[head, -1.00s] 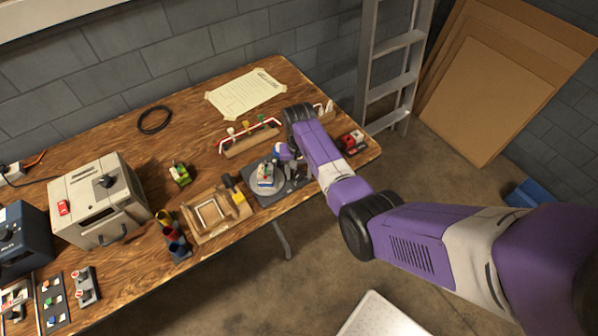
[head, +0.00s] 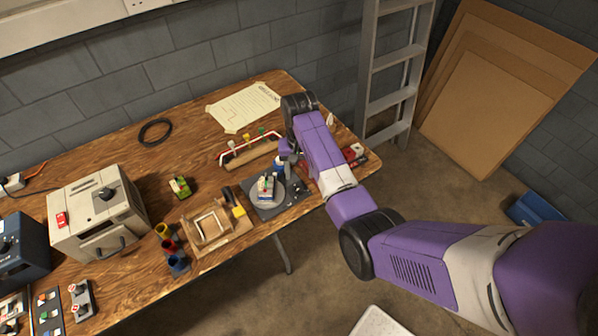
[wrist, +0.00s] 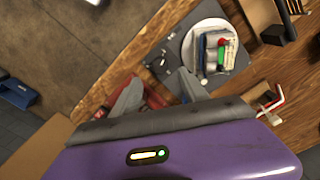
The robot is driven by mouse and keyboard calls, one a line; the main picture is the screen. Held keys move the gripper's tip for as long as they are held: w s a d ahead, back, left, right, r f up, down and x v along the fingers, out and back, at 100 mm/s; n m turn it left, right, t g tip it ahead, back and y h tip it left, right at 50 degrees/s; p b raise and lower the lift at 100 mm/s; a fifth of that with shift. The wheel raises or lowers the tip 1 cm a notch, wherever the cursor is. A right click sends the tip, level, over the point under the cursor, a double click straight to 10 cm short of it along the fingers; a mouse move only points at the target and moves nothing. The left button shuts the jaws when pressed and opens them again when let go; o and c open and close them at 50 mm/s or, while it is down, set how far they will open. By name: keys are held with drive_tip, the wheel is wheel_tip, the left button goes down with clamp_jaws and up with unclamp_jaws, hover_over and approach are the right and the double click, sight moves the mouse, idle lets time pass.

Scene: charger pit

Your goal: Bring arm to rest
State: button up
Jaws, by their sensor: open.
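My gripper (head: 286,160) hangs over the right part of the wooden table, at the end of my purple arm. In the wrist view its two grey fingers (wrist: 158,96) are spread apart with nothing between them. A round grey plate on a dark base (head: 265,205) stands just left of and below the gripper. A small block-like item in white, red and green (wrist: 220,52) sits on the plate, apart from the fingers. Part of the table behind my gripper and forearm is hidden in the head view.
A wooden rack with a red-and-white rail (head: 250,155) stands behind the plate. A red item (head: 354,152) lies at the table's right end. A wooden frame (head: 210,226), coloured cups (head: 168,247) and a beige box (head: 98,215) stand to the left. A ladder (head: 390,75) stands beyond the table.

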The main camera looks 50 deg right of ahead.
idle(0.3)
drive_tip(key=shift+w+d, duration=0.15)
drive_tip(key=shift+w, duration=0.15)
drive_tip(key=w+d+r+n+t+h, duration=0.1)
drive_tip(key=w+d+r+t+h, duration=0.3)
drive_tip(key=w, duration=0.4)
drive_tip(key=s+a+r+n+t+b, duration=0.1)
drive_tip(key=s+a+r+n+t, duration=0.25)
drive_tip(key=s+a+t, duration=0.45)
drive_tip(key=s+a+r+n+t+b, duration=0.2)
drive_tip(key=s+a+r+t, duration=0.25)
drive_tip(key=s+a, duration=0.65)
drive_tip(key=s+a+r+n+g+y+b, duration=0.1)
drive_tip(key=s+a, duration=0.3)
drive_tip(key=s, duration=0.7)
drive_tip(key=s+a+r+n+y+b, duration=0.1)
drive_tip(key=s+a+r+y, duration=0.1)
drive_tip(key=s, duration=0.9)
drive_tip(key=shift+a+r+n+g+y, duration=0.35)
drive_tip(key=shift+a+y, duration=0.15)
drive_tip(key=shift+a, duration=0.6)
drive_tip(key=shift+c, duration=0.2)
